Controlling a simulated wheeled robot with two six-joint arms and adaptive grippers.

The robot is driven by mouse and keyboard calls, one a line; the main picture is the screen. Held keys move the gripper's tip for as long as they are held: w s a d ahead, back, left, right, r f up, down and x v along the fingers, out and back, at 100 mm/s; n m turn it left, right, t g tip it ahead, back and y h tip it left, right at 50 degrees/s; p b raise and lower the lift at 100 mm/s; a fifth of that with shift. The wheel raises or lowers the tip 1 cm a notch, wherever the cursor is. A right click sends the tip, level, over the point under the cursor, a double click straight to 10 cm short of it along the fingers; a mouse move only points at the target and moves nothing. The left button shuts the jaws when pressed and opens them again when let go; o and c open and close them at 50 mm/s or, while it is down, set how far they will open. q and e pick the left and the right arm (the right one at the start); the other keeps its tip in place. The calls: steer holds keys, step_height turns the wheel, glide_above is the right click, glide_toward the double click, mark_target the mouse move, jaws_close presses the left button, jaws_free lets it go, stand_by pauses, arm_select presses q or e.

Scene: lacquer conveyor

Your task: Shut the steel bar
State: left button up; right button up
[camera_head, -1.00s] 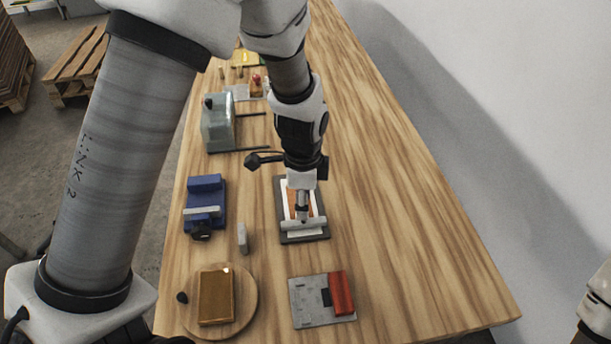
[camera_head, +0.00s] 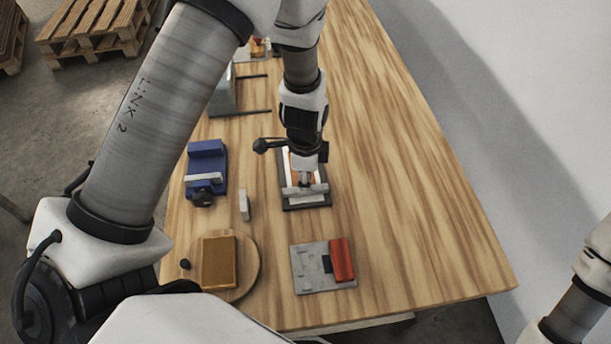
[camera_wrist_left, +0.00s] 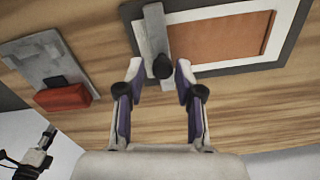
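The steel bar (camera_wrist_left: 153,30) is a grey strip with a black knob (camera_wrist_left: 162,67) at its near end in the left wrist view. It lies across one end of a dark-bordered frame (camera_wrist_left: 285,55) with a white inner border and an orange-brown panel (camera_wrist_left: 220,38). In the head view the bar (camera_head: 305,191) crosses the frame's near end. My left gripper (camera_wrist_left: 160,72) is open, its fingertips apart on either side of the knob, with gaps visible. In the head view the left gripper (camera_head: 305,182) is above the bar. My right gripper's fingers cannot be made out.
A grey plate (camera_head: 311,279) with a red block (camera_head: 342,260) lies nearer me. A round board (camera_head: 246,285) with a brown block (camera_head: 219,262), a small grey block (camera_head: 244,205) and a blue vice-like device (camera_head: 207,163) stand left. The table's right side is clear.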

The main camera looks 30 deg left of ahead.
arm_select(q)
jaws_close()
steer(key=shift+w+f, duration=0.1)
